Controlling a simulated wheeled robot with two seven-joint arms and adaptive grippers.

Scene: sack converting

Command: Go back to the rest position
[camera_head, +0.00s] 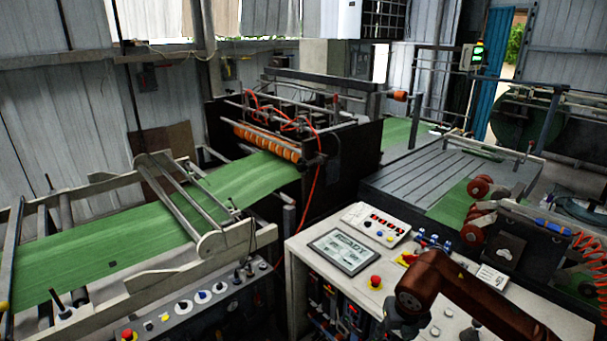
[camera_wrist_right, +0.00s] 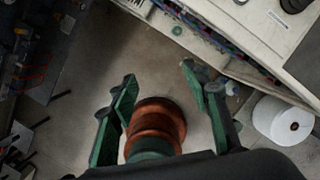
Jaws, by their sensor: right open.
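My right gripper (camera_wrist_right: 158,74) shows in the right wrist view with its two green fingers spread apart. Bare grey floor shows between the fingertips, and nothing is held there. In the head view my reddish-brown right arm comes in at the lower right, in front of the control cabinet (camera_head: 299,273). Whether the arm touches the cabinet cannot be told. My left arm and gripper are not in view.
The cabinet top carries a screen (camera_head: 343,250) reading READY and a red emergency button (camera_head: 375,282). Green sheet (camera_head: 100,252) runs through the machine at left. In the wrist view, a white roll (camera_wrist_right: 284,121) lies at right.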

